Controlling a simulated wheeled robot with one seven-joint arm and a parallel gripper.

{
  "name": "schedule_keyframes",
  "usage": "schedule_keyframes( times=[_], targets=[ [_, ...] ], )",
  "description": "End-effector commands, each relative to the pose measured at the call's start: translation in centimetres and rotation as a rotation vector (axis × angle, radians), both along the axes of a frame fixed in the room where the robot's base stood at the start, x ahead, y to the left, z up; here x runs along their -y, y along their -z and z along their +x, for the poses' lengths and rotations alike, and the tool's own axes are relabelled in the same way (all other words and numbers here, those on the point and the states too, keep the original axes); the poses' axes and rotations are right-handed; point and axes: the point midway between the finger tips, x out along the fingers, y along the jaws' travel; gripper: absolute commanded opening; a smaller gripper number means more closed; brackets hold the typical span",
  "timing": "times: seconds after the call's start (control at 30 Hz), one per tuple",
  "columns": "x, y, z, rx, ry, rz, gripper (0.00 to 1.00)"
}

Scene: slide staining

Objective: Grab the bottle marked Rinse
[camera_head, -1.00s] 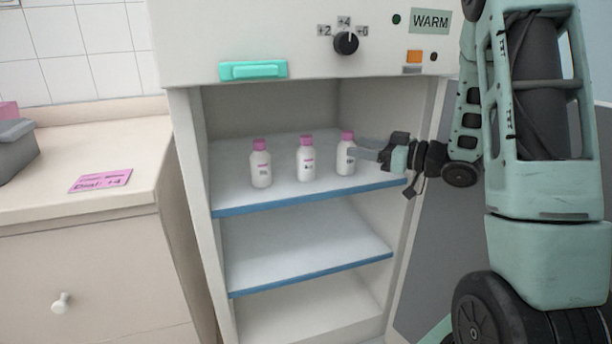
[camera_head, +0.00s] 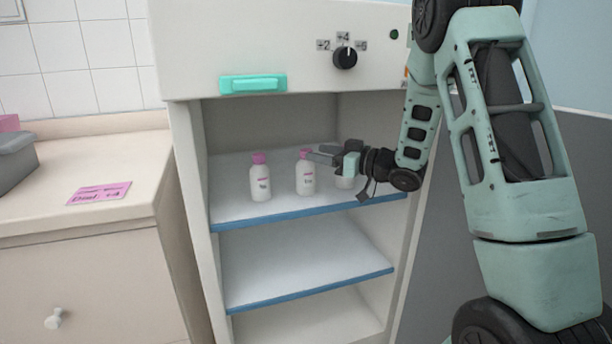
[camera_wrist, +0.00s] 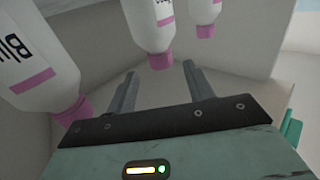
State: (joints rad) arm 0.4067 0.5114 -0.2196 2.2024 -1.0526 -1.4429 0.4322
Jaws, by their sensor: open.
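Three white bottles with pink caps stand on the top shelf: a left bottle (camera_head: 260,180), a middle bottle (camera_head: 306,180) and a right bottle (camera_head: 345,182), mostly hidden behind my gripper. Their labels are too small to read in the head view. My gripper (camera_head: 322,154) is open and empty, beside the middle bottle's cap. In the wrist view, bottles appear upside down. A near bottle (camera_wrist: 35,60) at left shows a label starting "Blu". Another bottle (camera_wrist: 150,25) lies ahead of my open fingers (camera_wrist: 159,70), its label cut off. A third (camera_wrist: 203,12) is farther off.
The cabinet has a blue-edged top shelf (camera_head: 235,213) and a lower shelf (camera_head: 300,275), which is empty. A dial (camera_head: 345,58) and teal handle (camera_head: 253,84) are above. A counter at left holds a pink note (camera_head: 99,193) and a grey box (camera_head: 12,160).

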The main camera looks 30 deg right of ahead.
Motion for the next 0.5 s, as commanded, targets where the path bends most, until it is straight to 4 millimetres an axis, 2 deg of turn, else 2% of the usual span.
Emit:
schedule_keyframes(
  times=[0.3, 0.5],
  targets=[
    [-2.1, 0.1, 3.7, 0.0, -0.004, 0.0, 0.52],
    [-2.3, 0.1, 4.3, -0.001, -0.001, 0.0, 0.52]
  ],
)
